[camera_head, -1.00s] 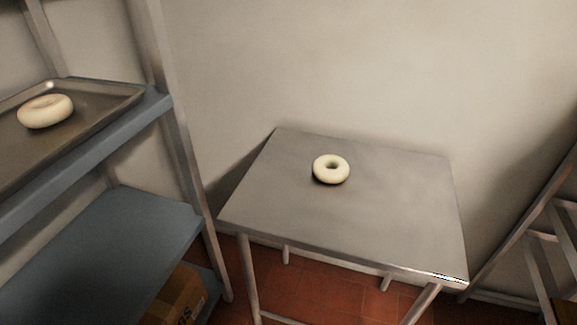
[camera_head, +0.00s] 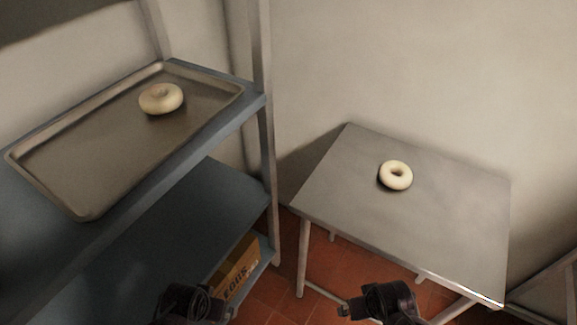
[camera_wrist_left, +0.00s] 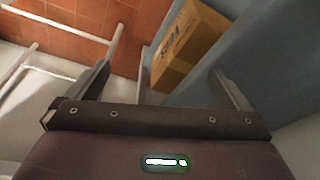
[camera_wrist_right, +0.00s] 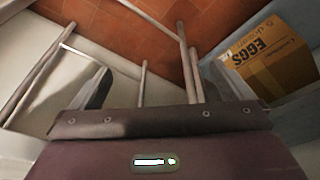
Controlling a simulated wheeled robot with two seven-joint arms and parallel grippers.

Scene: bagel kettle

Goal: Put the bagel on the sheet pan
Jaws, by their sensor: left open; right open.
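A pale bagel (camera_head: 395,175) lies flat on the metal table (camera_head: 440,225) at the right of the head view. A sheet pan (camera_head: 85,165) rests on the blue shelf at the left. Another bagel (camera_head: 161,98) lies in the pan near its far end. Parts of my two arms show at the bottom edge of the head view, well short of both bagels. My left gripper (camera_wrist_left: 160,85) is open and empty in the left wrist view. My right gripper (camera_wrist_right: 155,90) is open and empty in the right wrist view. Neither wrist view shows a bagel.
A cardboard egg box (camera_head: 237,265) sits on a low level of the shelf rack; it also shows in the right wrist view (camera_wrist_right: 268,60). A rack post (camera_head: 266,150) stands between pan and table. The table top around the bagel is clear.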

